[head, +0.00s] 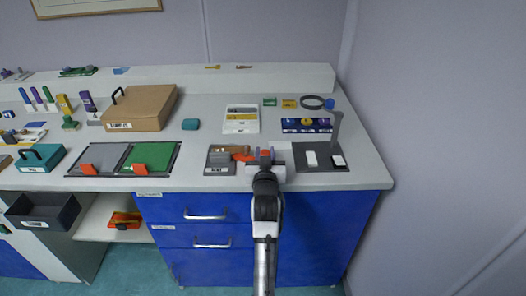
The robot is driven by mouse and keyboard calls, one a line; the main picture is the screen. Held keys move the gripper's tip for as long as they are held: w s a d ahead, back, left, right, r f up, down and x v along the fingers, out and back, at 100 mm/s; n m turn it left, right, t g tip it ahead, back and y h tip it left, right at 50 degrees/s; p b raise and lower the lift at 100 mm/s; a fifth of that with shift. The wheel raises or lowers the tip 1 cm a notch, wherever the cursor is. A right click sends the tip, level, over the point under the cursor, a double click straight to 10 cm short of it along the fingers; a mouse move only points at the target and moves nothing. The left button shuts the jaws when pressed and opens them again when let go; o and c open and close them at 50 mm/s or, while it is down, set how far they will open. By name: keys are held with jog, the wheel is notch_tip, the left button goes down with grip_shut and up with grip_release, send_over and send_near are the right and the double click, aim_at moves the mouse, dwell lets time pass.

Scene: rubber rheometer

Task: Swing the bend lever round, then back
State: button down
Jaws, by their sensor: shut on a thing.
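The bend fixture (217,169) is a grey plate near the front edge of the bench, with a brown block on it and a white label at its front. Its orange bend lever (241,156) points right, toward my gripper (265,155). My gripper is at the fixture's right side, shut on the lever's right end. The fingertips are small in this view, and my arm comes up from below and hides part of the bench beside the fixture.
A dark grey plate (308,166) with a grey post and white pieces stands to the right. Left are a green panel (153,156) and a grey panel with orange handles. A white labelled tray (241,128) and a blue block row (300,125) stand behind.

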jog(key=shift+w+d+f+n+y, duration=0.15)
jog(key=shift+w+n+y, duration=0.25)
jog(key=shift+y, duration=0.3)
jog(key=shift+w+d+n+y+b, duration=0.15)
jog(key=shift+w+n+y+b, duration=0.35)
jog(key=shift+y, duration=0.3)
jog(key=c, duration=1.1)
grip_release()
jog(key=shift+s, duration=0.1)
jog(key=shift+s+d+b, duration=0.35)
jog(key=shift+s+b, duration=0.25)
jog(key=shift+s, duration=1.7)
jog(key=shift+s+d+b, duration=0.3)
jog(key=shift+s+b, duration=0.35)
jog(key=shift+s, duration=1.6)
jog(key=shift+s+d+b, duration=0.35)
jog(key=shift+s+b, duration=0.25)
jog(key=shift+s, duration=1.7)
